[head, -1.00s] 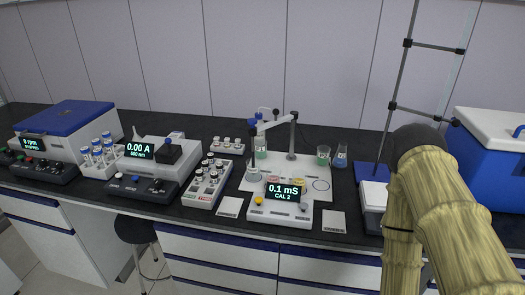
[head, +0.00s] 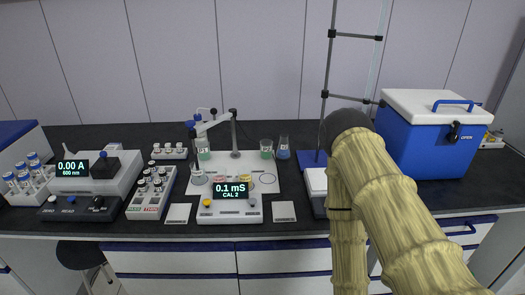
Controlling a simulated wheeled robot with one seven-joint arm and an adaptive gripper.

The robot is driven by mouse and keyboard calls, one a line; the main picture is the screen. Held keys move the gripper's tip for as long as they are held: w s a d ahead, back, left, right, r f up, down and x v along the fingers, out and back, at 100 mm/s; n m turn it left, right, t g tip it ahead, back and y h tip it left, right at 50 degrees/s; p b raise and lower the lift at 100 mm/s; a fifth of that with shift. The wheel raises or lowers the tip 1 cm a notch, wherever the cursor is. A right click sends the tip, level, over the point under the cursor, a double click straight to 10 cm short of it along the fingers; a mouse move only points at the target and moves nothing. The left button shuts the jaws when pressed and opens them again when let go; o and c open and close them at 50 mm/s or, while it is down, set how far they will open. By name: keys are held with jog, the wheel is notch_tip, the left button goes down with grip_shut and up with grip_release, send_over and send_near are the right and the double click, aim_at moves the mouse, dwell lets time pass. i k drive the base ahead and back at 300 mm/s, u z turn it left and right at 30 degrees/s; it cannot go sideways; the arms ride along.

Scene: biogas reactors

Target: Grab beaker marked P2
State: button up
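A small beaker with green liquid (head: 266,152) stands at the back right of the white mat in the head view. Another glass vessel with green liquid (head: 204,155) stands at the mat's back left, by the probe stand. A flask with bluish liquid (head: 284,152) stands just right of the first beaker. A clear glass vessel (head: 198,179) stands at the front left of the mat. Their labels are too small to read, so I cannot tell which is P2. My arm rises at the right, with its elbow on top; my gripper is out of the picture.
The meter reading 0.1 mS (head: 230,208) stands in front of the white mat (head: 262,165). Vial racks (head: 152,192) and a photometer (head: 105,172) are to the left. A retort stand (head: 326,100), a balance (head: 316,182) and a blue cooler (head: 425,140) are to the right.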

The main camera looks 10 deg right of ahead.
aim_at(266, 150)
jog(key=u, duration=2.45)
jog(key=k, duration=0.7)
jog(key=z, duration=1.55)
